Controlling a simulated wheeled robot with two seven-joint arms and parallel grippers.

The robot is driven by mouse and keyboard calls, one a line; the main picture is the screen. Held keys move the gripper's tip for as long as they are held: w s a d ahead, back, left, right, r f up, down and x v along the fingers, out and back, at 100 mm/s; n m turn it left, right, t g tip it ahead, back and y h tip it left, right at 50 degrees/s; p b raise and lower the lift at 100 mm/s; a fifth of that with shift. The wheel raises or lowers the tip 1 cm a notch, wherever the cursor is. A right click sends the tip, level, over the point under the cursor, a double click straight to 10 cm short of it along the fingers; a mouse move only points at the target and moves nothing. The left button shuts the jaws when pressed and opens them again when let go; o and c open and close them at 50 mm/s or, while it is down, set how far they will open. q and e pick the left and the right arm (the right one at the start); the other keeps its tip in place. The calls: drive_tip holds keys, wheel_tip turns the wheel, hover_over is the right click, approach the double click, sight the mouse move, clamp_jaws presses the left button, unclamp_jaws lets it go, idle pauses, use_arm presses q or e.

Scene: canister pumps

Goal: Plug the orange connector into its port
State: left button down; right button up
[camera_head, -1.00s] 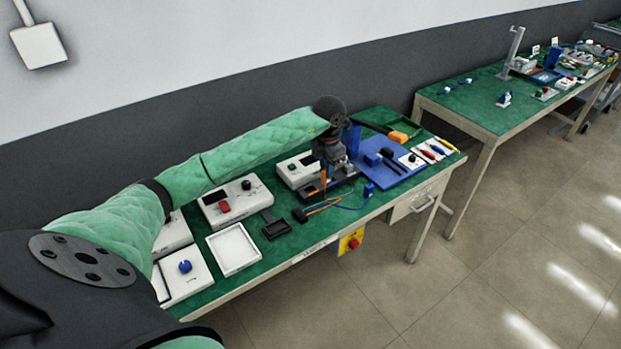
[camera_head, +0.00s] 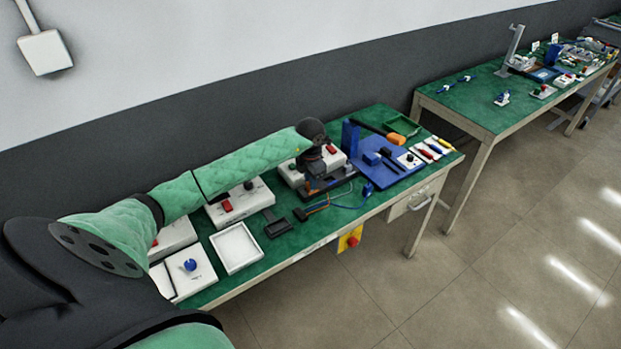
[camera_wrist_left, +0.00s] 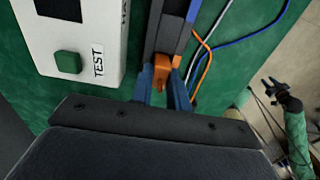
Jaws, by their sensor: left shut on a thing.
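The orange connector (camera_wrist_left: 162,72) is between the two blue fingertips of my left gripper (camera_wrist_left: 166,88) in the left wrist view. The gripper is shut on it. Its far end is against or just in front of a dark block (camera_wrist_left: 171,33); I cannot tell whether it is seated in a port. In the head view my left gripper (camera_head: 312,190) is low over the bench, and the connector there is too small to tell. My right gripper (camera_wrist_left: 282,94) appears small and far off in the wrist view.
A white box (camera_wrist_left: 82,38) with a green button and a TEST label stands left of the gripper. Orange, grey and blue wires (camera_wrist_left: 232,40) lie to the right. A blue mat (camera_head: 405,176) with parts lies right on the bench. A white tray (camera_head: 262,258) stands left.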

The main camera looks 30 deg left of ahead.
use_arm(q)
drive_tip(key=shift+f, duration=0.15)
use_arm(e)
drive_tip(key=shift+f, duration=0.1)
use_arm(q)
drive_tip(key=c, duration=1.3)
unclamp_jaws()
drive_tip(key=shift+c, duration=0.2)
use_arm(e)
drive_tip(key=shift+w+r, duration=0.1)
drive_tip(key=shift+r, duration=0.15)
drive_tip(key=shift+r, duration=0.1)
